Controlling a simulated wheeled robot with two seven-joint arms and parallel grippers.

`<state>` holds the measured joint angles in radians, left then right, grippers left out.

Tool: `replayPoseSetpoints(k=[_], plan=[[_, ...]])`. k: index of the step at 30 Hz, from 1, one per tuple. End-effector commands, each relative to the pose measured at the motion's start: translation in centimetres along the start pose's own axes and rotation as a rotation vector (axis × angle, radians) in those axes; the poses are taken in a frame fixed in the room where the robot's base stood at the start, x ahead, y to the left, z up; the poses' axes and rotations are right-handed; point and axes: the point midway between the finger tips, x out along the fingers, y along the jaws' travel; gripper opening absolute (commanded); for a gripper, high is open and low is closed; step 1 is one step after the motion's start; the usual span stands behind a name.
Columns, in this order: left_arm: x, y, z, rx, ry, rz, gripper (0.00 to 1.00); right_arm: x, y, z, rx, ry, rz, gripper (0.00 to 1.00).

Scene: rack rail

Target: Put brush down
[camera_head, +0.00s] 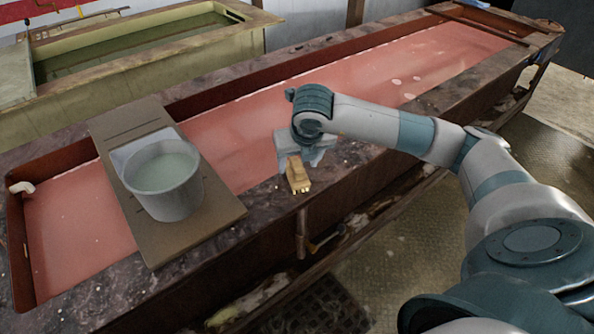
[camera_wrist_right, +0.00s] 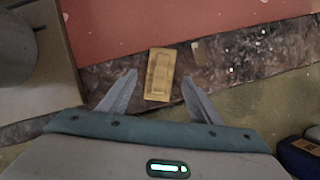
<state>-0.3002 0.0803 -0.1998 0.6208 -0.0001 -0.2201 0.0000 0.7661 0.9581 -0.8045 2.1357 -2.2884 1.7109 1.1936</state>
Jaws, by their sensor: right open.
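The brush (camera_head: 298,174) is a small yellow-tan block on the dark stone rim of the trough, close to its front edge. In the right wrist view the brush (camera_wrist_right: 159,74) lies on the rim, between and just beyond my open fingertips. My right gripper (camera_wrist_right: 158,88) is open, with a finger on each side of the brush's near end and a gap showing on both sides. In the head view my right gripper (camera_head: 302,158) is at the brush, partly hidden behind it and the wrist. My left gripper is not in view.
A long trough of pink liquid (camera_head: 248,148) runs behind the rim (camera_head: 354,165). A grey bucket (camera_head: 166,186) stands on a brown board (camera_head: 205,223) laid across the trough at left. A second, yellowish trough (camera_head: 150,72) stands behind. The rim right of the brush is clear.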

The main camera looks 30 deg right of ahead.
Motion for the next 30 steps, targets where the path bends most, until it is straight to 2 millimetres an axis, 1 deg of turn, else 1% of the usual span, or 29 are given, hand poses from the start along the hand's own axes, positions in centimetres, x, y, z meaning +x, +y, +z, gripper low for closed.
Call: replayPoseSetpoints(k=[1,6,9,12,18,30], plan=[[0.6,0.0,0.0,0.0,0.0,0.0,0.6,-0.8,0.0,-0.1,-0.001,-0.004,0.002,0.57],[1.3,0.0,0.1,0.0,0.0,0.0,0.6,-3.8,0.0,0.0,-0.001,-0.004,0.001,0.57],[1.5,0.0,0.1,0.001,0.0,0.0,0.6,-5.1,0.1,0.0,0.0,-0.002,0.002,0.57],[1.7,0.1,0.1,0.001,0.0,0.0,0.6,-6.0,0.0,0.0,0.0,-0.001,0.001,0.57],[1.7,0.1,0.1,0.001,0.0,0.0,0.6,-6.7,0.0,0.0,0.0,0.0,-0.001,0.57],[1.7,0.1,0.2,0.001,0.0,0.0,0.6,-6.7,0.0,0.0,0.0,0.001,-0.001,0.57]])
